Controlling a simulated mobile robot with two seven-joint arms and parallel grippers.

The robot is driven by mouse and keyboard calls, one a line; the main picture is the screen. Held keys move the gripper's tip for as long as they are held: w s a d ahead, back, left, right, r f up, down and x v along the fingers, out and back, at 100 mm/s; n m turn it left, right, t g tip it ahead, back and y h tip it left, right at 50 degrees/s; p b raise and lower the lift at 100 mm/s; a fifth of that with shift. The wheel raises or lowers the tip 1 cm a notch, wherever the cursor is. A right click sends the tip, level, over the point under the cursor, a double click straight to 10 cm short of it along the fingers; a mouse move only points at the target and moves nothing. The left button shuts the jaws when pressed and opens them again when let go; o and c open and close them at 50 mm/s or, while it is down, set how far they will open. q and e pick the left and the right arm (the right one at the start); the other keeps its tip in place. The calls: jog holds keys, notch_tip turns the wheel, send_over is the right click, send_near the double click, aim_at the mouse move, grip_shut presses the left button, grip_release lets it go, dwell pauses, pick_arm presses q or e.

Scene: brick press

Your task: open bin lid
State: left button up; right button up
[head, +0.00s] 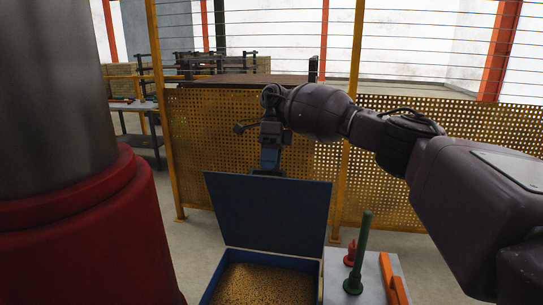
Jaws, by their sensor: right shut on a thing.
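A blue bin (319,285) with grainy tan material (262,286) in it stands at the bottom centre. Its dark blue lid (268,212) is raised, standing up and tilted back from the bin's far edge. My right gripper (268,171) is at the top edge of the lid, shut on it; the fingertips are partly hidden behind the lid. My right arm reaches in from the right. My left gripper is not in view.
A pale table (378,268) right of the bin holds a green upright post (361,245), a small red piece (350,252) and an orange bracket (391,274). A large red-based grey cylinder (75,230) fills the left. A yellow mesh fence (210,140) stands behind.

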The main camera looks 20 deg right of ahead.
jog(key=p+v, duration=0.9)
jog(key=v, duration=0.1)
jog(key=shift+w+r, duration=0.15)
jog(key=shift+r, duration=0.15)
dwell(0.5)
dwell(0.5)
